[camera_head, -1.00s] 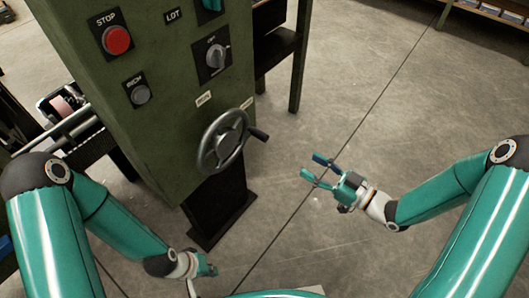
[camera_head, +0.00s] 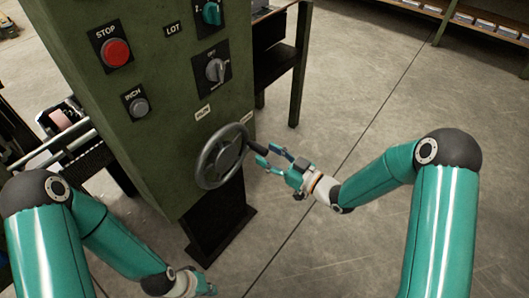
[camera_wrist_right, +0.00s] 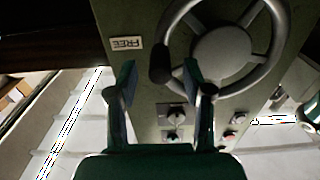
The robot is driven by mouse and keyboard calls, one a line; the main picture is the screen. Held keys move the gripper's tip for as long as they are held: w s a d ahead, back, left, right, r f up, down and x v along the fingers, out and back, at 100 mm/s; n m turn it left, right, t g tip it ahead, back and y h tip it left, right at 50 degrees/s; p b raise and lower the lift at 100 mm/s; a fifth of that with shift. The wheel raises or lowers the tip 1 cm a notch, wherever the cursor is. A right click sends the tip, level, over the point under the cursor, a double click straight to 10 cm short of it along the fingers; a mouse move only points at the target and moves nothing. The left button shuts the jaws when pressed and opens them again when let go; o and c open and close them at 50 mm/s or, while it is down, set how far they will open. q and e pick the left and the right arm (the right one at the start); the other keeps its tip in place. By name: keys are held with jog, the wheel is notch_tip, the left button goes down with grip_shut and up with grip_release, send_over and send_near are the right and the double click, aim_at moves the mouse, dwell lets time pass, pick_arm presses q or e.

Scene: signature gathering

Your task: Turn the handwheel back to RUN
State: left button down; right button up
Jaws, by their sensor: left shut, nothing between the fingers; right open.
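The grey handwheel (camera_head: 222,157) is on the green cabinet's lower front, and its hub and rim also show in the wrist view (camera_wrist_right: 222,50). Its dark crank handle (camera_head: 257,147) sticks out at the wheel's right side. My right gripper (camera_head: 268,157) is open at the handle's end. In the wrist view the handle (camera_wrist_right: 161,62) lies in line with the gap between the open fingers (camera_wrist_right: 158,82); contact cannot be told. My left gripper (camera_head: 208,289) is shut and empty, low at the bottom of the head view. A label reading FREE (camera_wrist_right: 127,43) is beside the wheel.
The green cabinet (camera_head: 160,120) carries a red STOP button (camera_head: 116,51), a grey button (camera_head: 139,107), a black selector (camera_head: 215,70) and a teal knob (camera_head: 211,13). A dark bench (camera_head: 276,50) stands behind it. Floor right of the wheel is open.

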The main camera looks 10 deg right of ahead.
jog(key=shift+x, duration=0.9)
grip_shut()
